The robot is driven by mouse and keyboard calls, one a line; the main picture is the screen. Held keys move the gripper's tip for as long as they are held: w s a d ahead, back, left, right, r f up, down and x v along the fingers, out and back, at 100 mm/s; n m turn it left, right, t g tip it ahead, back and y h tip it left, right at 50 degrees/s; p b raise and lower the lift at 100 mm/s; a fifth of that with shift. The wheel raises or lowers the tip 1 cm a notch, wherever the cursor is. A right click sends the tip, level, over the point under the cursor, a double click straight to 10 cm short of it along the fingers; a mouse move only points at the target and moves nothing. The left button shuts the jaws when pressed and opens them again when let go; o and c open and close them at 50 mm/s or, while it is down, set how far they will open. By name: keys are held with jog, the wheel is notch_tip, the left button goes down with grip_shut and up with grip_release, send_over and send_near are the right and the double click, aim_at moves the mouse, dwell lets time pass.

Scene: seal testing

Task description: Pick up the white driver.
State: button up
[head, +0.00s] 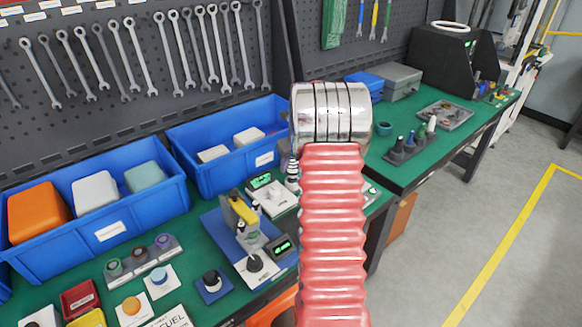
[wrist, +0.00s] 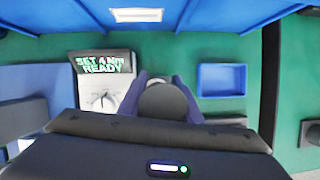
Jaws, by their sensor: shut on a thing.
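In the wrist view my gripper (wrist: 167,88) has its two dark purplish fingers closed on either side of a dark grey, round-topped thing (wrist: 163,100). I see it from above, so I cannot tell whether it is the white driver. In the head view my red arm hides the gripper's fingers. A slim black-and-white item (head: 292,172) stands just left of my arm, partly hidden by it. Another slim, white upright item (head: 431,125) stands in a dark rack (head: 408,151) on the far bench, apart from my gripper.
A tester with a lit display and white knob (wrist: 103,97) stands left of my gripper in the wrist view. A small blue tray (wrist: 221,65) lies to the right. Blue bins (head: 100,246) line the back of the green bench. Several small parts crowd its front.

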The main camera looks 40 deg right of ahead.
jog(key=shift+r, duration=0.15)
notch_tip(320, 180, up, 10)
jog(key=shift+f, duration=0.2)
jog(key=shift+r, duration=0.15)
dwell(1.6)
